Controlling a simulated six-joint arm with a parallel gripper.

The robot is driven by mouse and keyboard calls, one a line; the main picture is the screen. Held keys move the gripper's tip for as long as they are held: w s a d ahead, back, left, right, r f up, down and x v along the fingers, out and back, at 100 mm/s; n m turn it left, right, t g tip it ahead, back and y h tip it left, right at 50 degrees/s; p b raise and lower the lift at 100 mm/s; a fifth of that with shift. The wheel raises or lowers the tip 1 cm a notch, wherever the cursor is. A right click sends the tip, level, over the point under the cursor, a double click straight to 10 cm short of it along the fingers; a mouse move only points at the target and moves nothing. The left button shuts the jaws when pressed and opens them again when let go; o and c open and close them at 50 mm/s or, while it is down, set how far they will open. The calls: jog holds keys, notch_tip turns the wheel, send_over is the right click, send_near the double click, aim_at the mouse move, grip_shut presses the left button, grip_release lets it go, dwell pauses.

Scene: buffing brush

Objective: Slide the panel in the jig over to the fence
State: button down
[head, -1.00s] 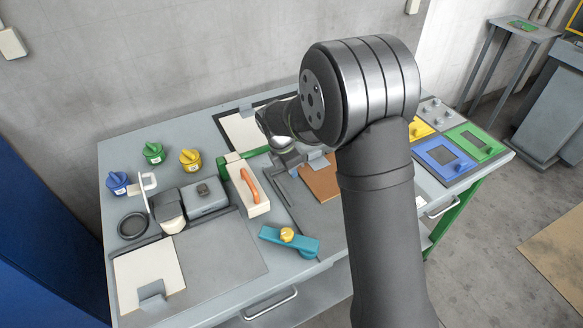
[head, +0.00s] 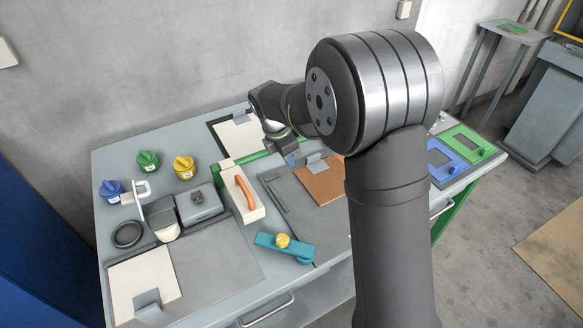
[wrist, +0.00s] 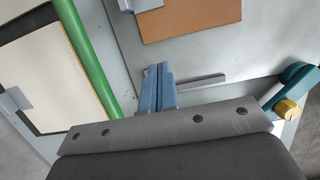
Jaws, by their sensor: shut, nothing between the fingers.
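A brown panel (head: 322,182) with an upright grey tab (head: 317,163) lies flat on a dark grey plate (head: 300,222). A thin grey bar (head: 272,192) lies on that plate to the panel's left, with a gap between them. The wrist view also shows the panel (wrist: 190,18) and bar (wrist: 200,82). My gripper (head: 291,158) is above the bench, behind the plate and left of the tab. In the wrist view, its blue fingers (wrist: 158,88) are shut and empty, overlapping the bar; I cannot tell whether they touch it.
A green rail (head: 250,157) and a framed cream panel (head: 238,135) are at the back. A cream block with an orange handle (head: 243,192) stands left. A teal lever with a yellow knob (head: 285,247) is in front. Another cream panel (head: 145,283) lies front left.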

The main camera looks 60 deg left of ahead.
jog(key=w+v, duration=0.1)
jog(key=v, duration=0.2)
jog(key=m+g, duration=0.4)
jog(key=m, duration=2.3)
send_over(322, 160)
jog(key=w, duration=0.1)
jog(key=w+d+m+g, duration=0.1)
jog(key=w+m+g, duration=0.1)
jog(key=w+m, duration=0.75)
jog(key=s+f, duration=0.1)
jog(key=f, duration=0.2)
jog(key=s+f+m, duration=0.1)
jog(key=s+f, duration=0.1)
jog(key=f, duration=0.1)
jog(key=s+f+m, duration=0.1)
jog(key=s+f, duration=0.1)
jog(key=f, duration=0.1)
jog(key=shift+a+y, duration=0.15)
jog(key=shift+y, duration=0.15)
jog(key=s, duration=0.2)
jog(key=shift+s+a+r, duration=0.2)
jog(key=shift+s+a, duration=0.1)
jog(key=shift+a, duration=0.05)
jog(key=shift+s+a, duration=0.15)
jog(key=shift+s, duration=0.45)
